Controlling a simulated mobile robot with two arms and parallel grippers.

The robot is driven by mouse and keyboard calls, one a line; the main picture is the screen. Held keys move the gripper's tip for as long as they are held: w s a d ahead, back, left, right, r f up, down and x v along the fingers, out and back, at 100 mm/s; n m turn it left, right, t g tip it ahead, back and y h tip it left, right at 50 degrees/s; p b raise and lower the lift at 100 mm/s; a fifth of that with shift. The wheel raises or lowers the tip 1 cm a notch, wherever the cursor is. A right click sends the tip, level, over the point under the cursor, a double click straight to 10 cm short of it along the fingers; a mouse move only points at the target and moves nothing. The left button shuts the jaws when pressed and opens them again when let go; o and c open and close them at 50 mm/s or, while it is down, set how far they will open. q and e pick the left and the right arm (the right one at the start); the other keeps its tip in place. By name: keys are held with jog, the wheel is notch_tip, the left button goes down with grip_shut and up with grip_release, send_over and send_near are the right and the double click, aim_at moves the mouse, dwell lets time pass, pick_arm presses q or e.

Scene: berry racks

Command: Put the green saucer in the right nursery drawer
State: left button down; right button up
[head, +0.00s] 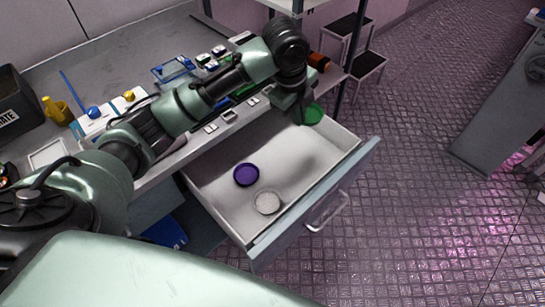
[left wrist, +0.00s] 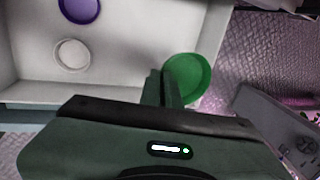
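The green saucer (head: 313,115) is at the far right end of the open drawer (head: 330,175) in the head view. In the left wrist view the saucer (left wrist: 190,75) overlaps the drawer's end wall (left wrist: 222,45). My left gripper (head: 300,115) reaches over the counter from the left to the saucer. Its narrow fingers (left wrist: 163,90) look closed on the saucer's near rim in the left wrist view. The saucer's height above the drawer is hard to tell. My right gripper is not in view.
A purple saucer (head: 246,174) and a white saucer (head: 267,202) lie inside the drawer. The counter (head: 140,65) behind holds several small items and a dark crate (head: 15,105). A step stool (head: 350,50) stands beyond.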

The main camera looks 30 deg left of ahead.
aim_at(295, 164)
pick_arm(q)
notch_tip(295, 164, down, 18)
jog(key=shift+f, duration=0.2)
jog(key=shift+s+f, duration=0.1)
jog(key=c, duration=1.6)
grip_release()
jog(key=shift+c, duration=0.2)
jog(key=v, duration=1.2)
jog(key=shift+p, duration=0.3)
